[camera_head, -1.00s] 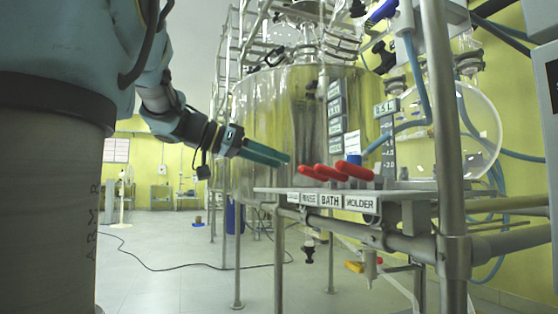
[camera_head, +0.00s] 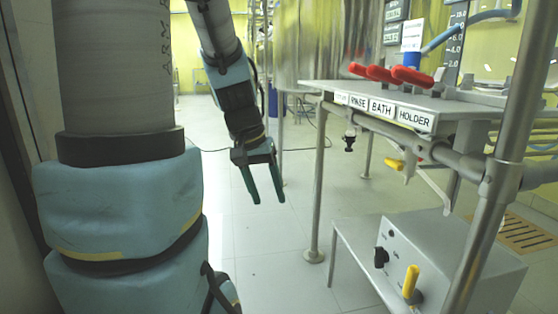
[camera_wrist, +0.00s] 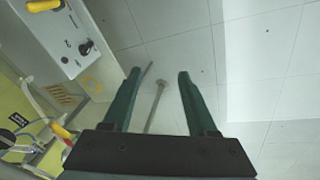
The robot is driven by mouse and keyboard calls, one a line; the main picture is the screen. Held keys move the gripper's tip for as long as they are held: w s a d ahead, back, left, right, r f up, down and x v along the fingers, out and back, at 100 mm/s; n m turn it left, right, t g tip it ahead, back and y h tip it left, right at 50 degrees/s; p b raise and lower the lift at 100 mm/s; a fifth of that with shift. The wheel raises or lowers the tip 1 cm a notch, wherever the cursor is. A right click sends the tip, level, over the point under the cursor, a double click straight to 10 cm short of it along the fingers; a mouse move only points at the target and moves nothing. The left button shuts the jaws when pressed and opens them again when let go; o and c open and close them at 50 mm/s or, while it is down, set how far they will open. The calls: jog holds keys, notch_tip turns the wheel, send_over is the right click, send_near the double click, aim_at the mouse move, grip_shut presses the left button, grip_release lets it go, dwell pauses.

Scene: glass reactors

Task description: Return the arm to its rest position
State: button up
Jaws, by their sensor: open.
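My gripper (camera_head: 264,184) hangs down at the end of my arm, left of the labelled shelf, with its two dark green fingers apart and nothing between them. In the wrist view the fingers (camera_wrist: 157,78) also stand apart, with floor and a metal post showing beyond the gap. My arm comes down from the top of the head view, and nothing visible touches the gripper.
A grey shelf (camera_head: 345,92) with several red handles (camera_head: 384,74) stands to the right on metal posts (camera_head: 322,180). Below it is a control box (camera_head: 455,255) with a yellow handle (camera_head: 411,280). Pale tiled floor (camera_head: 275,265) lies open beneath my gripper.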

jog(key=s+a+f+n+y+p, duration=0.1)
jog(key=s+a+f+y+p, duration=0.15)
jog(key=s+a, duration=0.2)
notch_tip(320, 180, up, 37)
jog(key=p, duration=3.7)
jog(key=shift+d+f, duration=0.15)
jog(key=shift+d, duration=0.05)
